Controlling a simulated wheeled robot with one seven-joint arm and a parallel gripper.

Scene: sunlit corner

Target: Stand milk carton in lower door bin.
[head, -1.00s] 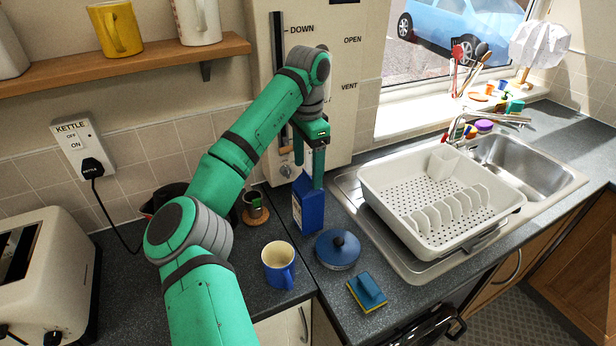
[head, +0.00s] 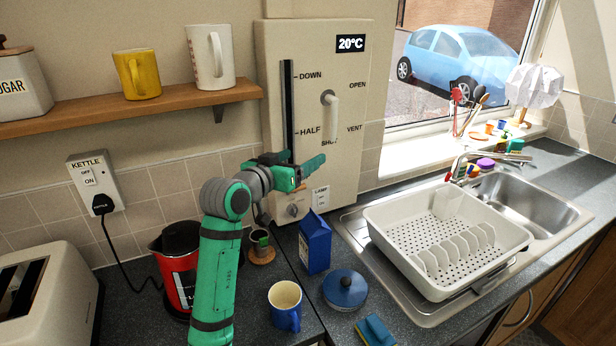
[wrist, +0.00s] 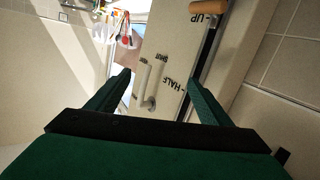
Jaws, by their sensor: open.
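A dark blue carton with a gabled top (head: 315,245), which I take as the milk carton, stands upright on the counter below the cream wall panel. My gripper (head: 307,160) is open and empty, above the carton and apart from it, close in front of the panel. In the wrist view the spread green fingers (wrist: 160,78) frame the panel's white handle and part of its slider, with nothing between them. The carton is not in the wrist view. No fridge door or door bin shows in any view.
The cream panel (head: 270,100) has a slider, a white handle (head: 331,110) and a knob. A blue-lidded pot (head: 345,288), blue mug (head: 285,305), sponge (head: 375,330) and red kettle (head: 178,270) stand near the carton. A white dish rack (head: 450,265) is right.

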